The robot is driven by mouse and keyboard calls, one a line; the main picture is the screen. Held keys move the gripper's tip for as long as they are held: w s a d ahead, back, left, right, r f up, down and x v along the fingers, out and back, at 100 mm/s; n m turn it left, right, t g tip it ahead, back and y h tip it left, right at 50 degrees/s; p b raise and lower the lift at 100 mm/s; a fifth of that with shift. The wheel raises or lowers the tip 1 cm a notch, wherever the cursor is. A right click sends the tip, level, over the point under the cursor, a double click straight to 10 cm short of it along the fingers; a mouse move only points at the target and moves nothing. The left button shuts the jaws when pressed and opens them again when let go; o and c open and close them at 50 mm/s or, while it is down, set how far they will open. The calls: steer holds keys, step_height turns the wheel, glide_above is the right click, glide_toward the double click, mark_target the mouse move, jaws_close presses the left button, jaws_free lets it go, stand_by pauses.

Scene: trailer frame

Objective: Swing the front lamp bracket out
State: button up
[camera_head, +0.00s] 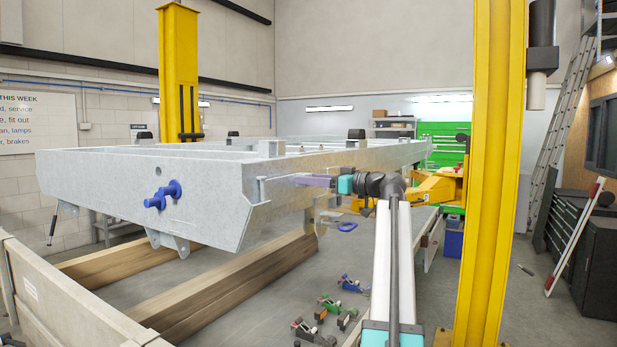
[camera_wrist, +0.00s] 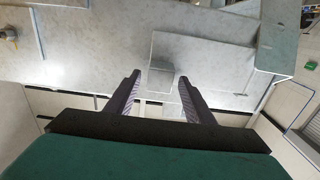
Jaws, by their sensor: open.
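The galvanised trailer frame (camera_head: 110,180) fills the left and middle of the head view. A pale grey metal plate (camera_wrist: 205,60), which looks like the front lamp bracket, lies ahead of my gripper in the wrist view. A small grey tab (camera_wrist: 160,85) stands out from its near edge. My gripper (camera_head: 297,180) is at the frame's near right corner in the head view. In the wrist view its two purple fingers (camera_wrist: 159,76) are apart, one on each side of the tab. I cannot tell whether either finger touches it.
A yellow lift post (camera_head: 490,170) stands close to the right of my arm. Blue pins (camera_head: 163,194) stick out of the frame's end. Wooden beams (camera_head: 215,290) lie below the frame. Several small coloured clamps (camera_head: 333,305) lie on the floor.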

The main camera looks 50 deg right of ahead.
steer(key=shift+w+a, duration=0.15)
steer(key=shift+w, duration=0.3)
jaws_close()
steer(key=shift+a+f, duration=0.1)
steer(key=shift+a, duration=0.2)
steer(key=shift+d, duration=0.1)
steer(key=shift+s, duration=0.2)
